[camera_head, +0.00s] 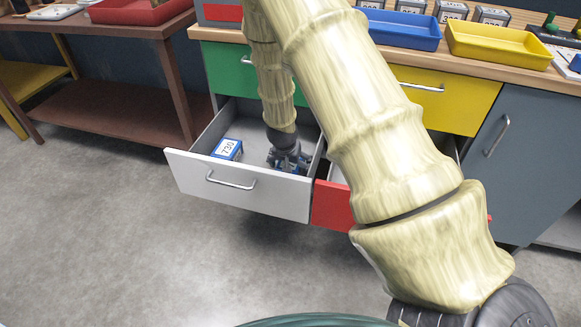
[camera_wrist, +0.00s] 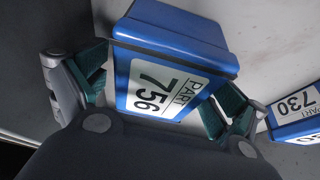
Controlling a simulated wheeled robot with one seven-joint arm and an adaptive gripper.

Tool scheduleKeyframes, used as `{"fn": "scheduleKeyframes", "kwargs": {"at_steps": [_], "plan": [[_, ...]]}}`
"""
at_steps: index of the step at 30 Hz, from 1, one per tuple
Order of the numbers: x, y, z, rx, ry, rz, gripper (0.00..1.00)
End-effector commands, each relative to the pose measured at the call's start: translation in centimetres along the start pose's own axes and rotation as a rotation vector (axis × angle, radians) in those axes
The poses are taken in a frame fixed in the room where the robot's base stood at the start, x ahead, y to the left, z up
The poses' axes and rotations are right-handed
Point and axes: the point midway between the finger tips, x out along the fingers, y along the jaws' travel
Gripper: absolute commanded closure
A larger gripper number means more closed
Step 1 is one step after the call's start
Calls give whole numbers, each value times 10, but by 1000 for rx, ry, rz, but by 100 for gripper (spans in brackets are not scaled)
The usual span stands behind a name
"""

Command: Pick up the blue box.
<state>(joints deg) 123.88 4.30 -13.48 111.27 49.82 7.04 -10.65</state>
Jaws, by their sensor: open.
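A blue box with a white label "PART 756" (camera_wrist: 180,38) lies between the open fingers of my gripper (camera_wrist: 157,98) in the wrist view. The green finger pads are on either side of it; I cannot tell whether they touch it. In the head view my gripper (camera_head: 288,158) is down inside the open white drawer (camera_head: 238,186), at its right side, and mostly hides this box. A second blue box labelled "730" (camera_head: 228,149) lies in the drawer to the left. It also shows at the right edge of the wrist view (camera_wrist: 298,115).
A red drawer (camera_head: 331,206) stands partly open right of the white one. The closed green drawer (camera_head: 226,69) is above. A blue tray (camera_head: 404,29) and a yellow tray (camera_head: 497,45) sit on the worktop. Drawer walls surround my gripper. Open floor lies in front.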

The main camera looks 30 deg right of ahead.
Motion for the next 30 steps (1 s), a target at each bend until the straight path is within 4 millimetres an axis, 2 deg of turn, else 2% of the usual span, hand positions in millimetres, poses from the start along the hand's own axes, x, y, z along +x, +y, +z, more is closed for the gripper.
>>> {"fn": "scheduleKeyframes", "kwargs": {"at_steps": [19, 27, 30], "plan": [[4, 0, 2, -1, 0, 0, 5], [4, 0, 2, -1, 0, 0, 55], [3, 0, 1, 0, 1, -1, 69]]}}
